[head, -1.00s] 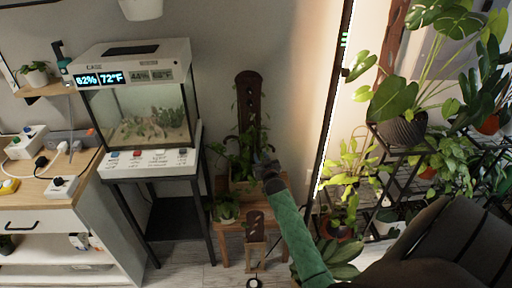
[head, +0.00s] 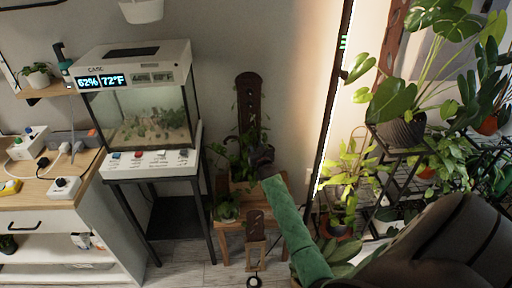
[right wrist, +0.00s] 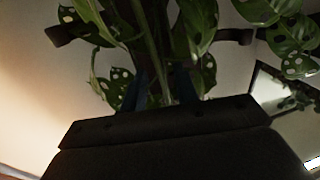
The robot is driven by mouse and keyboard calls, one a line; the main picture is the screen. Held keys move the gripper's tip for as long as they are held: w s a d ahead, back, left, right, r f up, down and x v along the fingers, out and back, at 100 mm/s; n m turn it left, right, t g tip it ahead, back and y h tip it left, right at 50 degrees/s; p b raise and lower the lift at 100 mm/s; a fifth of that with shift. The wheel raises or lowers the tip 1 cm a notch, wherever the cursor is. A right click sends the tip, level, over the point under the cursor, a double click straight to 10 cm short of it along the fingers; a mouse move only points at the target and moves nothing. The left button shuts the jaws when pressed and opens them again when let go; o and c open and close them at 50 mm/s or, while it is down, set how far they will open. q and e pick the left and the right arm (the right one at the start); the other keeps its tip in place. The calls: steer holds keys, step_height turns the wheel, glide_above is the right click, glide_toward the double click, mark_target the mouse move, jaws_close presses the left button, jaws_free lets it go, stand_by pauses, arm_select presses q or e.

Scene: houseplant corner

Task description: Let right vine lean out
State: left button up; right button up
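The vine plant (head: 238,150) grows from a wooden planter box (head: 243,187) on a small wooden stool. Its leaves climb a dark brown upright support (head: 249,100) with holes. My right gripper (head: 259,156) is among the foliage at the right side of the support, partly hidden by leaves. In the right wrist view, its two bluish fingers (right wrist: 160,88) stand apart with a green vine stem (right wrist: 150,42) passing between them. Holed leaves (right wrist: 198,20) hang around them. Whether the fingers touch the stem is unclear. My left gripper is not in view.
A lit terrarium (head: 140,105) stands on a black table to the left. A small potted plant (head: 226,211) and a wooden stand (head: 256,228) are at the stool's front. A black rack with potted plants (head: 402,132) crowds the right.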

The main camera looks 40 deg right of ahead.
jaws_close()
